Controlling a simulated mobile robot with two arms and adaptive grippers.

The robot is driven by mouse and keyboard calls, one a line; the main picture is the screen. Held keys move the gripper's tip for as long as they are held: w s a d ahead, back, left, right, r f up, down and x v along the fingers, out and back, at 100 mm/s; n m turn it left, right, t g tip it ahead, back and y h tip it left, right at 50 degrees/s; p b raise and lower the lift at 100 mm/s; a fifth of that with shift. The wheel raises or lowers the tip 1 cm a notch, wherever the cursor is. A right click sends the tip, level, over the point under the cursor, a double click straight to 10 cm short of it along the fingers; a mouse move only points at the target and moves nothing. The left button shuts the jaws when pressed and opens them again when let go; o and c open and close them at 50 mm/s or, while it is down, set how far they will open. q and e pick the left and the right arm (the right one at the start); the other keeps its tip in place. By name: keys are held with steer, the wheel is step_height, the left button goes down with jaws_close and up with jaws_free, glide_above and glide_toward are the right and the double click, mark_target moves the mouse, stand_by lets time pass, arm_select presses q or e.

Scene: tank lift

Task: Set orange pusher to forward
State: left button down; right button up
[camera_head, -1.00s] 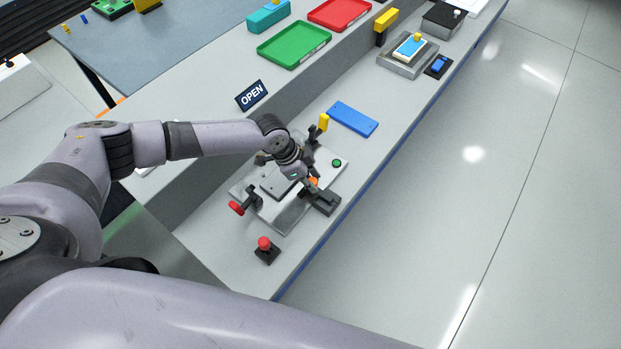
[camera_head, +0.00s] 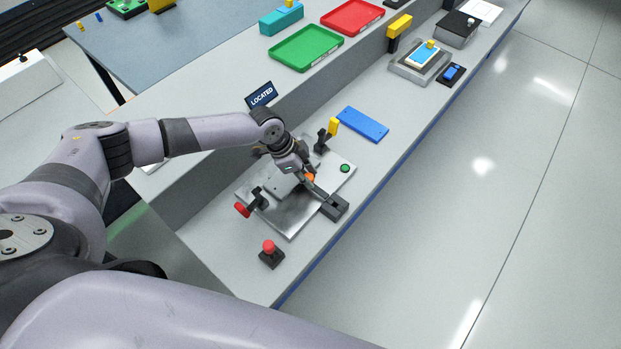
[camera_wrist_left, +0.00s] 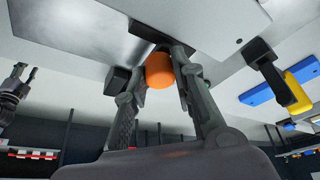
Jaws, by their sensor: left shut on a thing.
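The orange pusher (camera_head: 309,177) sits on a metal fixture plate (camera_head: 292,217) at the front edge of the bench. In the left wrist view the orange pusher (camera_wrist_left: 160,70) is a rounded knob between my left gripper's fingers. My left gripper (camera_head: 307,181) is shut on it; the wrist partly hides it in the head view. A small sign (camera_head: 261,95) behind the fixture reads "LOCATED".
A red button (camera_head: 268,247) stands in front. A blue plate (camera_head: 362,124) lies beyond.

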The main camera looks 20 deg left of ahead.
arm_select(q)
steer(key=c, duration=1.7)
jaws_free()
steer(key=o, duration=0.4)
steer(key=shift+c, duration=0.2)
steer(key=v, duration=1.2)
